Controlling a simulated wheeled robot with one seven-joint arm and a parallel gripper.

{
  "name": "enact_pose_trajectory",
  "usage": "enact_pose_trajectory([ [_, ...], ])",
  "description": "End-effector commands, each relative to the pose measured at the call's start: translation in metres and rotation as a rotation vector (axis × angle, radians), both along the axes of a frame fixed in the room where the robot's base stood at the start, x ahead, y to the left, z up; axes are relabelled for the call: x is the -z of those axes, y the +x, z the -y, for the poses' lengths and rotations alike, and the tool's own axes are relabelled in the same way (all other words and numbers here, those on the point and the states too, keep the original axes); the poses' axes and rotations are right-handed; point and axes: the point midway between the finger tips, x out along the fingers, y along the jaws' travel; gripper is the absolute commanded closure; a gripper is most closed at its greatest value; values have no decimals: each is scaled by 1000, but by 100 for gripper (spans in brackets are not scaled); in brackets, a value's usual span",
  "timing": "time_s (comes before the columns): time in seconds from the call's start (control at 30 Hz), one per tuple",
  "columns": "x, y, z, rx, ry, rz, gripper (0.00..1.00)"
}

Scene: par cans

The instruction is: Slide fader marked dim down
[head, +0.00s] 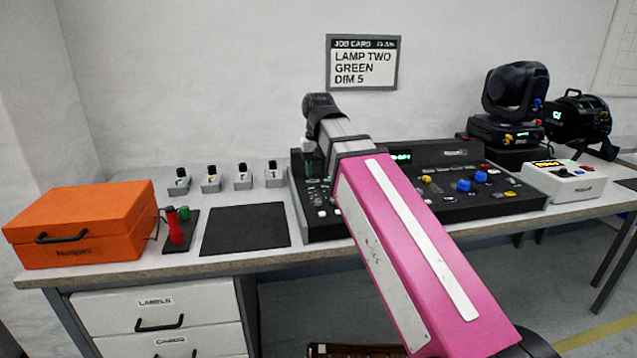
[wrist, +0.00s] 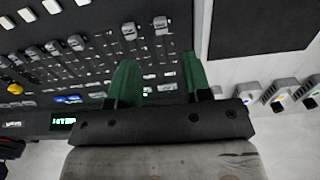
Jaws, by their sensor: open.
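A black lighting console (head: 480,207) stands on the bench in the head view, its left part partly hidden by my arm. I cannot read which is marked dim. My gripper (wrist: 158,76) has two green fingers spread apart over the fader slots, with nothing between them. The two caps lie just beyond the fingertips in the picture; I cannot tell the height gap. In the head view my gripper (head: 309,163) is over the console's left part.
A job card (head: 363,62) on the wall reads lamp two, green, dim 5. A black mat (head: 245,230), small fixtures (head: 242,178) and an orange case (head: 85,222) are to the left. A moving-head lamp (head: 514,95) and a white box (head: 563,183) are at the right.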

Motion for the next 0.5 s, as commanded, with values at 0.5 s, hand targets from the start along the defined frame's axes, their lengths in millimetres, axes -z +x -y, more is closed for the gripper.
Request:
enact_pose_trajectory([
  [0.5,-17,0,0,0,0,-1,55],
])
